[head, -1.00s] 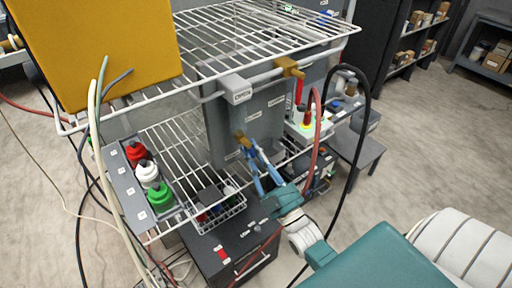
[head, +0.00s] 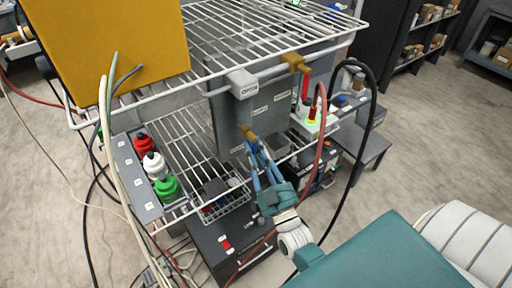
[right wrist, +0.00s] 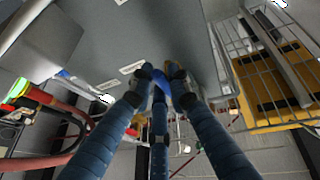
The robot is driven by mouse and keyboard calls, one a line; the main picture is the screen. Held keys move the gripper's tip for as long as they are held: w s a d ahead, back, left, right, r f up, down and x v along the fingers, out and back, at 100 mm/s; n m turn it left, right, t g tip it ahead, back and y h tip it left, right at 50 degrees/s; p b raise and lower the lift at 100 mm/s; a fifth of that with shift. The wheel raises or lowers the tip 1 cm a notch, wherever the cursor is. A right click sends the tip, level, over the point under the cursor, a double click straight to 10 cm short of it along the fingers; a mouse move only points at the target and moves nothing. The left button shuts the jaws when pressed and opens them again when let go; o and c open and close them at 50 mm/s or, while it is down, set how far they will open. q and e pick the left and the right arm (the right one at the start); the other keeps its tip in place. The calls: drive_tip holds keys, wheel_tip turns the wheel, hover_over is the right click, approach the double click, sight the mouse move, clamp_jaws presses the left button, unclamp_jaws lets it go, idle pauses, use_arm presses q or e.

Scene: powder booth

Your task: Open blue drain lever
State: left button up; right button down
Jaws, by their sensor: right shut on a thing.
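A brass drain valve (head: 248,131) sticks out low on the front of a grey tank (head: 228,122), and its brass also shows in the right wrist view (right wrist: 175,70). The blue drain lever (right wrist: 158,84) shows in the right wrist view between my fingers; in the head view the fingers largely hide it. My right gripper (head: 253,145) has its blue fingers at the valve, shut on the lever. In the right wrist view the fingertips (right wrist: 160,76) meet around the lever against the tank front. My left gripper is not in view.
A wire shelf (head: 240,50) hangs over the tank. A small wire basket (head: 225,195) sits beside my gripper. A red hose (head: 320,150) and black hose (head: 368,110) loop at the right.

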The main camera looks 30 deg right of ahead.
drive_tip(key=shift+a+f, duration=0.1)
drive_tip(key=shift+f, duration=0.2)
drive_tip(key=c, duration=1.8)
unclamp_jaws()
drive_tip(key=shift+o, duration=0.8)
drive_tip(key=shift+r, duration=0.15)
drive_tip(key=shift+s, duration=0.1)
drive_tip(key=v, duration=1.2)
